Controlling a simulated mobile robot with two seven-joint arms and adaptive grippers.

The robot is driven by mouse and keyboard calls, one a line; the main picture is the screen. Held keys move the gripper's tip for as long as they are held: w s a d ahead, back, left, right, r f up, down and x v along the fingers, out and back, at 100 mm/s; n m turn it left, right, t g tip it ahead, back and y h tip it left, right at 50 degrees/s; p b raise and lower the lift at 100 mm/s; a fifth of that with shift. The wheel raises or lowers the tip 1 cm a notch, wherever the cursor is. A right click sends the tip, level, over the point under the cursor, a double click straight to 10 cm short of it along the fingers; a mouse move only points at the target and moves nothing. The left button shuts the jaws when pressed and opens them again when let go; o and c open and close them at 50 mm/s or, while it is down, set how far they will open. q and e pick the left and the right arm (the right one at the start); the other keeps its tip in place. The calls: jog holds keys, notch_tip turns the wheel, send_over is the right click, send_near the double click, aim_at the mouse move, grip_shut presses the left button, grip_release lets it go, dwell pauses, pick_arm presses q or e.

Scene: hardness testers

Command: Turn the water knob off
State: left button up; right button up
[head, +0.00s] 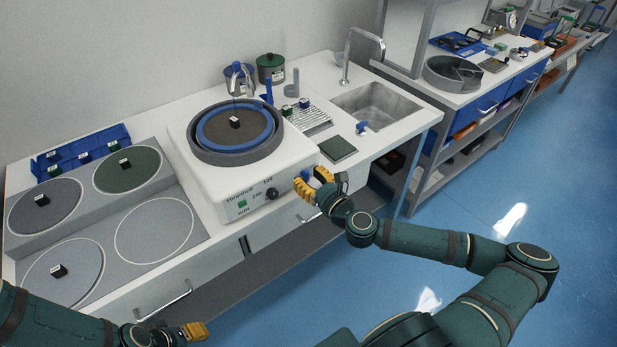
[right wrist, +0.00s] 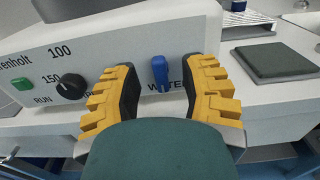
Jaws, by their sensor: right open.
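The water knob (right wrist: 160,72) is a small blue lever on the white front of the grinding machine (right wrist: 100,58), above the partly covered word "WATER". It stands roughly upright. My right gripper (head: 311,183) is open at the right end of the machine's front. In the right wrist view its two yellow fingers stand on either side of the knob, with gaps between them and it. In the head view the fingers mostly hide the knob. My left gripper (head: 192,332) is low at the bottom edge, away from the machine; its opening is unclear.
A black dial (head: 272,193) and a green button (head: 242,204) are left of the knob. A dark green pad (head: 338,148) lies on the bench to the right, before the sink (head: 375,108). A drawer handle (head: 311,214) sticks out below.

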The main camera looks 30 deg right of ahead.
jog(key=shift+w, duration=0.3)
grip_shut()
